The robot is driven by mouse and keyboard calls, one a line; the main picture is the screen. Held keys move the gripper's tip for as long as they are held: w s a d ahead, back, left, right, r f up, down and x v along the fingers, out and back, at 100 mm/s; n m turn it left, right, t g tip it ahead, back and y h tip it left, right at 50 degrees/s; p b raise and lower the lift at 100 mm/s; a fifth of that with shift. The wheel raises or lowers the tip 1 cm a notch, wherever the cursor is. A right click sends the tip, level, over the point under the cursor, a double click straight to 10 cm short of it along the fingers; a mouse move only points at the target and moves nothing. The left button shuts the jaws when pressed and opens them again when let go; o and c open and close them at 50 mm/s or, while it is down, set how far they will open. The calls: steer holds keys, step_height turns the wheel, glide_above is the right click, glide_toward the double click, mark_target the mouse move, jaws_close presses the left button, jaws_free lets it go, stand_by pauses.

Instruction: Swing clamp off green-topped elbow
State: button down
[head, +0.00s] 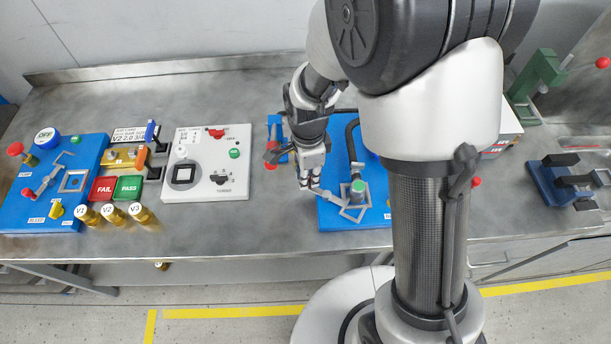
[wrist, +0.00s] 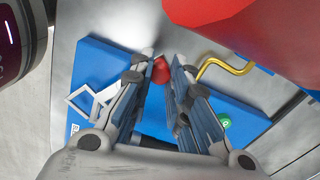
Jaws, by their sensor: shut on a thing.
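The green-topped elbow (head: 357,188) stands on the blue plate (head: 332,215) right of my gripper in the head view. The grey square clamp frame (head: 355,214) lies at its foot; I cannot tell whether it still surrounds the elbow. The clamp's arm runs up-left towards my gripper (head: 312,183). In the wrist view my gripper (wrist: 163,78) is shut on a red knob (wrist: 160,71), seen between the fingertips. A grey open frame (wrist: 88,102) shows left of the fingers there. The elbow is not clearly seen in that view.
A white switch box (head: 205,185) and another blue station (head: 50,205) stand at left. A dark hose (head: 350,140) crosses the plate. A yellow bent rod (wrist: 225,68) and a large red shape (wrist: 250,30) are close right of the fingers. Bare bench lies left of the plate.

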steer(key=m, duration=0.1)
steer(key=w+d+m, duration=0.1)
steer(key=m, duration=0.1)
steer(key=m+p, duration=0.1)
steer(key=shift+w+d, duration=0.25)
steer(key=shift+w, duration=0.05)
steer(key=shift+w+d+m+p, duration=0.15)
steer(key=shift+d+m, duration=0.2)
steer(key=shift+m, duration=0.5)
steer(key=shift+w+d+m+p, duration=0.15)
steer(key=shift+d+m, duration=0.15)
steer(key=shift+m, duration=0.55)
steer(key=c, duration=1.5)
jaws_free()
steer(key=shift+o, duration=0.2)
step_height(320, 180, up, 12)
